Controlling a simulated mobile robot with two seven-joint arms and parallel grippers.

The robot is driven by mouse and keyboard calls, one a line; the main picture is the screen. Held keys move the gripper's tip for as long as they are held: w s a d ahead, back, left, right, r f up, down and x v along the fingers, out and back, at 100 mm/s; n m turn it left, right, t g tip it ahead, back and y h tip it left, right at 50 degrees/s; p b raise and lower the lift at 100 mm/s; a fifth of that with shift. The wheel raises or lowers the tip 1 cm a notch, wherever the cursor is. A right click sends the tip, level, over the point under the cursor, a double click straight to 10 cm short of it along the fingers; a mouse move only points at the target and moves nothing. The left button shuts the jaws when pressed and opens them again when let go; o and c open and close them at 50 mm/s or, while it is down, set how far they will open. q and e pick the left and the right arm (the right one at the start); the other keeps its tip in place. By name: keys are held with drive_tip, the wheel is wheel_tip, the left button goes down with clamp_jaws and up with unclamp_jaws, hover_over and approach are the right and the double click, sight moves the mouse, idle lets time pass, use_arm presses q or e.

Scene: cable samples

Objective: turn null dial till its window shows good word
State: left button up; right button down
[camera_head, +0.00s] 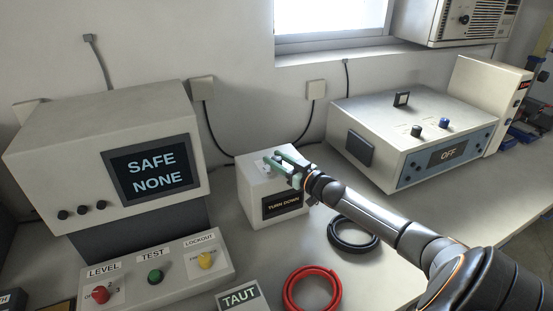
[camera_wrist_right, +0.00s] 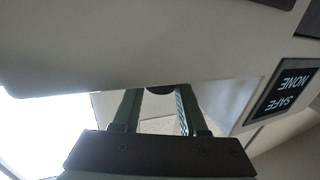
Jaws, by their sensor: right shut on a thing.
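A white box (camera_head: 256,188) stands on the bench in the middle of the head view. Its dark front window (camera_head: 283,202) reads "TURN DOWN". My right gripper (camera_head: 272,160) has its green fingers at the top of this box, shut on the null dial. The dial is mostly hidden by the fingers in the head view. In the right wrist view a dark rounded part, likely the dial (camera_wrist_right: 160,90), shows between the two fingers. My left gripper is not in view.
At left, a large cabinet's screen (camera_head: 151,167) reads "SAFE NONE". A control panel (camera_head: 190,284) with red, green and yellow knobs sits before it. A blue-fronted unit (camera_head: 410,177) at right reads "OFF". Red (camera_head: 290,301) and black (camera_head: 334,236) cable coils lie near my right arm.

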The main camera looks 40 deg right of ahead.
drive_tip(key=shift+r+n+y+b, duration=0.1)
drive_tip(key=shift+n+y+b, duration=0.2)
drive_tip(key=shift+n+y, duration=0.45)
drive_tip(key=shift+c, duration=2.2)
unclamp_jaws()
drive_tip(key=shift+s+d, duration=0.1)
drive_tip(key=shift+s, duration=0.35)
drive_tip(key=s+d+p, duration=0.1)
drive_tip(key=s, duration=1)
drive_tip(key=shift+s+d+p, duration=0.25)
drive_tip(key=shift+p, duration=0.15)
